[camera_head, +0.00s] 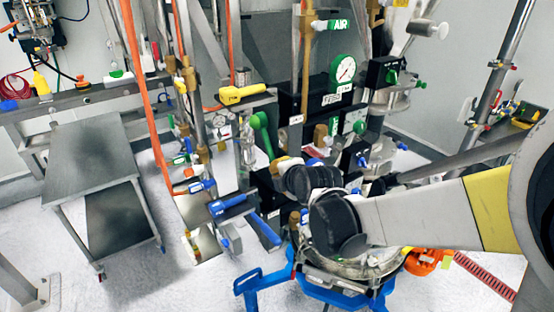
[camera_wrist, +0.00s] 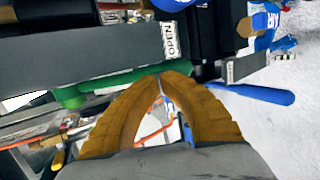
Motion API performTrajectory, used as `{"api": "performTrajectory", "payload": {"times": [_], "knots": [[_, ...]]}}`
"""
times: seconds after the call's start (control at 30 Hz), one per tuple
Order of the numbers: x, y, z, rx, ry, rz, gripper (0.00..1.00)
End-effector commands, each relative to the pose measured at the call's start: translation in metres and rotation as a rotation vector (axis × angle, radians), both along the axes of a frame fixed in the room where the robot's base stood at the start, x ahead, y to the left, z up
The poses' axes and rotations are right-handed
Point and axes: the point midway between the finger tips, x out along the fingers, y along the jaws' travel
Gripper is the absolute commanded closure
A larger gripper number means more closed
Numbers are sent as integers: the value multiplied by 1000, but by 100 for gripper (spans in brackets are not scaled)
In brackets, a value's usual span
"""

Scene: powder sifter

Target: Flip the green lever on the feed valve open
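The green lever (camera_head: 262,132) slants down the front of the equipment, near a small white label (camera_head: 332,99) that seems to read FEED. In the wrist view the green lever (camera_wrist: 120,82) runs across the picture, just beyond my fingertips. My gripper (camera_wrist: 161,77) has two tan, curved fingers whose tips come together, with a gap lower between them. The tips overlap the lever's near edge in the picture; I cannot tell whether they touch it. In the head view tan finger parts (camera_head: 286,163) show by the lever's lower end; my wrist hides the rest.
A blue handle (camera_wrist: 250,92) lies to the right. Blue-handled valves (camera_head: 228,204) and a yellow handle (camera_head: 243,93) crowd the left side. A steel table (camera_head: 90,160) stands farther left, with open floor around it.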

Motion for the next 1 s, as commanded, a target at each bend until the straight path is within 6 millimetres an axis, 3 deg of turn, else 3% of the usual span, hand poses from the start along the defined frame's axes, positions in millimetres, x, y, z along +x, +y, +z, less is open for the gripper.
{"api": "performTrajectory", "payload": {"times": [0.33,0.7,1.0], "knots": [[0,0,-1,2,-2,0,100],[14,10,-19,43,-64,0,100],[16,11,-15,43,-64,0,100]]}}
